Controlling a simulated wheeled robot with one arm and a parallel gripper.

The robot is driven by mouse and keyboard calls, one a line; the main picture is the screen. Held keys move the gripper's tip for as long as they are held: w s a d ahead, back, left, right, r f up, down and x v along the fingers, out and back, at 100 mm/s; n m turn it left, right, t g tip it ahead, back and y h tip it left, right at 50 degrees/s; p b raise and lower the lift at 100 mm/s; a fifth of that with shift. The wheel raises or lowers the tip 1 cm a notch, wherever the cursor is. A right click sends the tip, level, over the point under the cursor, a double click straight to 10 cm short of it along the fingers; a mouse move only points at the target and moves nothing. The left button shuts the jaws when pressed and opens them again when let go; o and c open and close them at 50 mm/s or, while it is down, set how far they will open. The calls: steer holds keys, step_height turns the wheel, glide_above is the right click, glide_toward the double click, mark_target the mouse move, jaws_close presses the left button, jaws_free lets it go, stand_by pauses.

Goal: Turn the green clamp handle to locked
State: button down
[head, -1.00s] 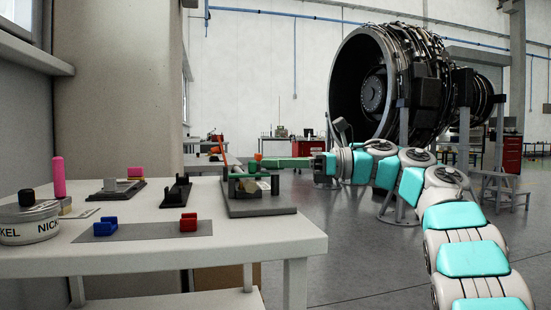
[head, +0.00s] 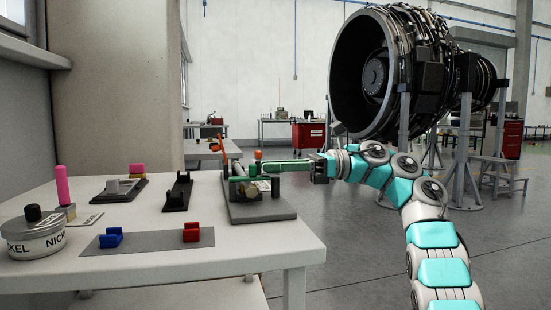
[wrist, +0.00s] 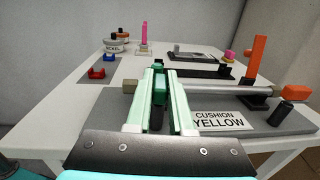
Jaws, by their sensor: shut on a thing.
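The clamp fixture sits on a grey base plate (head: 262,211) at the table's right end, with an orange upright lever (head: 225,149) beside it. My gripper (head: 268,166) reaches in from the right, its pale green fingers level over the fixture. In the wrist view, the fingers of my gripper (wrist: 158,78) are close together on the dark green clamp handle (wrist: 158,90), mostly hidden between them. The orange lever (wrist: 258,60) stands to the right there. A label reading CUSHION YELLOW (wrist: 218,121) lies on the plate. The handle's exact angle is hard to tell.
On the white table (head: 150,270) are a nickel tin (head: 35,235), a pink peg (head: 62,185), blue (head: 110,237) and red (head: 191,231) blocks on a grey mat, and a black holder (head: 178,192). A large engine (head: 390,75) stands behind. Floor right of the table is open.

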steer(key=shift+r+n+g+p, duration=0.1)
steer(key=shift+n+g+p, duration=0.65)
steer(key=shift+p, duration=0.8)
steer(key=c, duration=0.8)
jaws_free()
steer(key=p+v, duration=0.6)
steer(key=v, duration=0.1)
steer(key=shift+w+d, duration=0.2)
steer(key=shift+d, duration=0.15)
